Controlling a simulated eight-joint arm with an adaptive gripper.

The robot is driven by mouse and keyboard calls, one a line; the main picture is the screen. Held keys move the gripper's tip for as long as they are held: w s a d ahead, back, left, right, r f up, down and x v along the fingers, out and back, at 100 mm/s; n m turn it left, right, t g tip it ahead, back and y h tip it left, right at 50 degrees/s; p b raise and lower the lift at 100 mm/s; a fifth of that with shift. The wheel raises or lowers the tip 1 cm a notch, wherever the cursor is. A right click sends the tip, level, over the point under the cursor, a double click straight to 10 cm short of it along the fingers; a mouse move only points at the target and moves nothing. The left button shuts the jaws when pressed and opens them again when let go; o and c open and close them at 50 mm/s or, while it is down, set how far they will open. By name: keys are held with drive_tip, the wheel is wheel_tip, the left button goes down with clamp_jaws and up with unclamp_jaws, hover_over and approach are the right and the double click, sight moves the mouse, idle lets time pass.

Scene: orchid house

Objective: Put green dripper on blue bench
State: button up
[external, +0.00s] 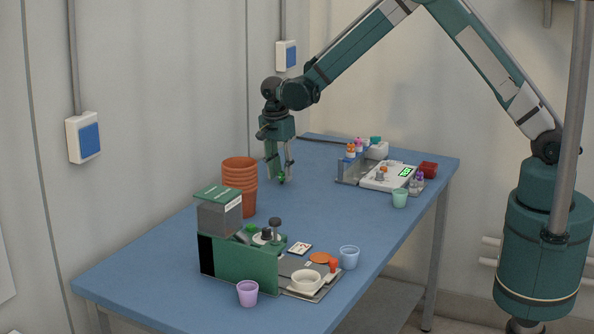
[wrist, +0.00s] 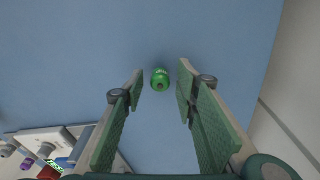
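The green dripper (external: 281,180) is a small round green piece at the far part of the blue bench (external: 230,265). My gripper (external: 280,169) points down right over it, with its fingertips close to it. In the wrist view the green dripper (wrist: 160,79) shows between the two green-padded fingertips of my gripper (wrist: 161,72), with blue bench (wrist: 65,55) around it. The fingers are apart, with a visible gap on each side of the dripper. Whether the dripper touches the bench is hard to tell.
A stack of terracotta pots (external: 240,180) stands left of my gripper. A green caddy (external: 238,262) with a tray, a purple cup (external: 247,293) and a blue cup (external: 349,257) are nearer. A white scale (external: 388,177) and small bottles stand to the right. Bench around the dripper is clear.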

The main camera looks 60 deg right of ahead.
drive_tip(key=shift+r, duration=0.15)
wheel_tip(320, 180, up, 12)
drive_tip(key=a, duration=0.1)
drive_tip(key=shift+w+a+p, duration=0.15)
drive_tip(key=shift+a+p, duration=0.05)
drive_tip(key=shift+p, duration=0.2)
idle(0.7)
